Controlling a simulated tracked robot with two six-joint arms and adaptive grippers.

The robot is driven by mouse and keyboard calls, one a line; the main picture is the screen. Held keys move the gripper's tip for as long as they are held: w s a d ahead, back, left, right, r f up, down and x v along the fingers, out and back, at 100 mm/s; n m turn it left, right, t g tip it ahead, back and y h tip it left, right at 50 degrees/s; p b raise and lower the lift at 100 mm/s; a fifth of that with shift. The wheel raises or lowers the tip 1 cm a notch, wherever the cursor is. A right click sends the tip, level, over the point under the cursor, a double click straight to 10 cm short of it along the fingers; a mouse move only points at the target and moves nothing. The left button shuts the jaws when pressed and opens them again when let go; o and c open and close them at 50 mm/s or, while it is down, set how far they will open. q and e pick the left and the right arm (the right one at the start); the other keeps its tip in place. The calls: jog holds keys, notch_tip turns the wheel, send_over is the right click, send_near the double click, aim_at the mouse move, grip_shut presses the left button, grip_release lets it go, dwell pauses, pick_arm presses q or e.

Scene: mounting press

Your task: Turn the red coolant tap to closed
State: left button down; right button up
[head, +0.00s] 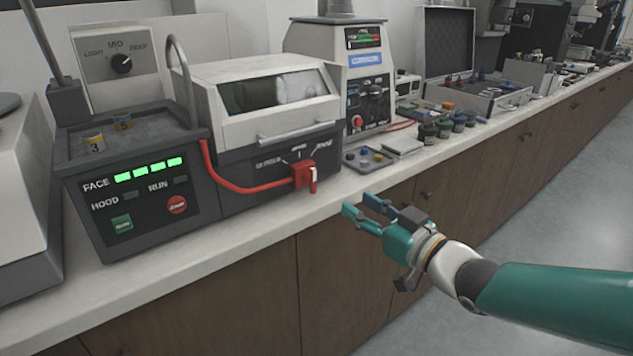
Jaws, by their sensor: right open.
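The red coolant tap (304,175) is on the front right of the dark-based machine with a clear-windowed hood (272,105). A red hose (232,184) runs from its left side up along the machine. My right gripper (355,208) is open and empty, to the right of the tap and a little lower, in front of the bench edge. Its fingers point left towards the tap and are apart from it. My left gripper is not in view.
The control box (135,200) with green lights stands left of the hood. A small tray (369,159) and a white machine (340,60) stand right of and behind the tap. The bench top (240,238) is bare in front. An open case (480,95) lies farther right.

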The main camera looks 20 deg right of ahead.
aim_at(315, 177)
jog(key=x, duration=1.3)
jog(key=shift+w+f, duration=0.1)
jog(key=shift+w, duration=0.2)
grip_shut()
